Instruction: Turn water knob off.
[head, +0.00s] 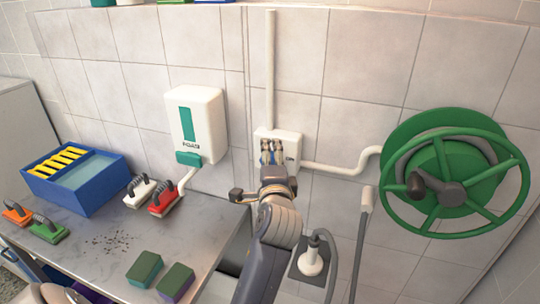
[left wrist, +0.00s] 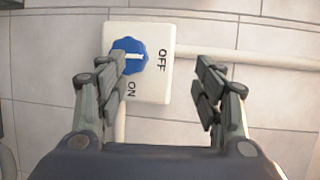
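The water knob (left wrist: 130,50) is blue with a white bar and sits on a white box (left wrist: 150,35) on the tiled wall. The box reads OFF to the right of the knob and ON below it. The white bar lies level in the left wrist view, in line with OFF. My left gripper (left wrist: 160,72) is open in front of the box; its left finger overlaps the knob's lower left edge, and I cannot tell if they touch. In the head view my left gripper (head: 272,165) hides the knob on the box (head: 291,140). My right gripper is not in view.
A green hose reel (head: 440,160) hangs on the right. A white foam dispenser (head: 195,115) is on the wall to the left. The metal counter (head: 100,255) holds a blue bin (head: 88,195), brushes and two sponges (head: 145,268). White pipes (head: 335,168) run from the box.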

